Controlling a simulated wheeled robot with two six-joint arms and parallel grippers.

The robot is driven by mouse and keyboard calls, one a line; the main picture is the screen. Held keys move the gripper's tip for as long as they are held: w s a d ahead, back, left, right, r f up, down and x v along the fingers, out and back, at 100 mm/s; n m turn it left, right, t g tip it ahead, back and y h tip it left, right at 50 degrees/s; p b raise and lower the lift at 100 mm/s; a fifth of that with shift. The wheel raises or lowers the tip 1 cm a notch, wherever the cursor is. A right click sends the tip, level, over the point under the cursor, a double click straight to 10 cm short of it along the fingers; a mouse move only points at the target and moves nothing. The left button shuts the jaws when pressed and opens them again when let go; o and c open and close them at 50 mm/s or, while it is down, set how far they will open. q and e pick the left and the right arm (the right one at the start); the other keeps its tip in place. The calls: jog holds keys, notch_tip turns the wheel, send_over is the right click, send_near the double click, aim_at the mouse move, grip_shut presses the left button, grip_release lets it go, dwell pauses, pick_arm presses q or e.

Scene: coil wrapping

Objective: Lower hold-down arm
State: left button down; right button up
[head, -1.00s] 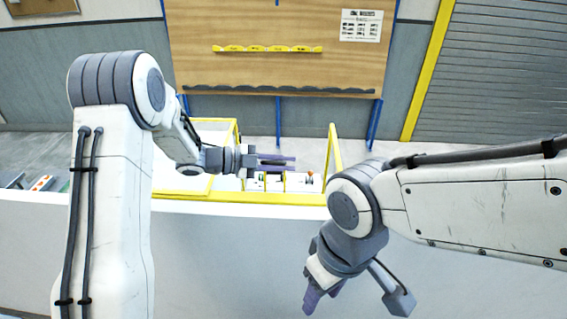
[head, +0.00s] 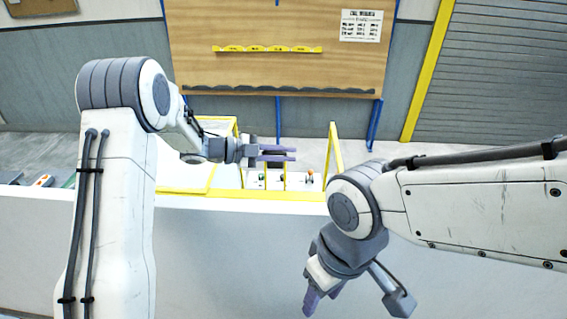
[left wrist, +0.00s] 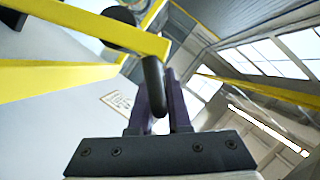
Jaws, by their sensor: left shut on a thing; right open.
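The yellow hold-down arm (left wrist: 85,28) crosses the upper left of the left wrist view. A dark, rounded handle (left wrist: 154,88) hangs from its end and sits between the purple fingers of my left gripper (left wrist: 160,80), which is shut on it. In the head view my left gripper (head: 284,153) reaches right, over the yellow-edged machine; the hold-down arm and handle cannot be made out clearly there. My right gripper (head: 322,299) is open and empty, pointing down in front of the white panel.
The machine's yellow front rail (head: 270,195) runs below my left gripper, with small parts (head: 309,178) behind it. A yellow post (head: 333,150) stands to the right. A white panel (head: 240,250) fills the foreground. A wooden board (head: 280,65) stands behind.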

pick_arm(q)
jog(key=w+f+n, duration=0.1)
jog(key=w+f, duration=0.1)
jog(key=w, duration=0.5)
jog(key=shift+f+g, duration=0.15)
jog(key=shift+g, duration=0.15)
pick_arm(e)
jog(key=shift+f, duration=0.5)
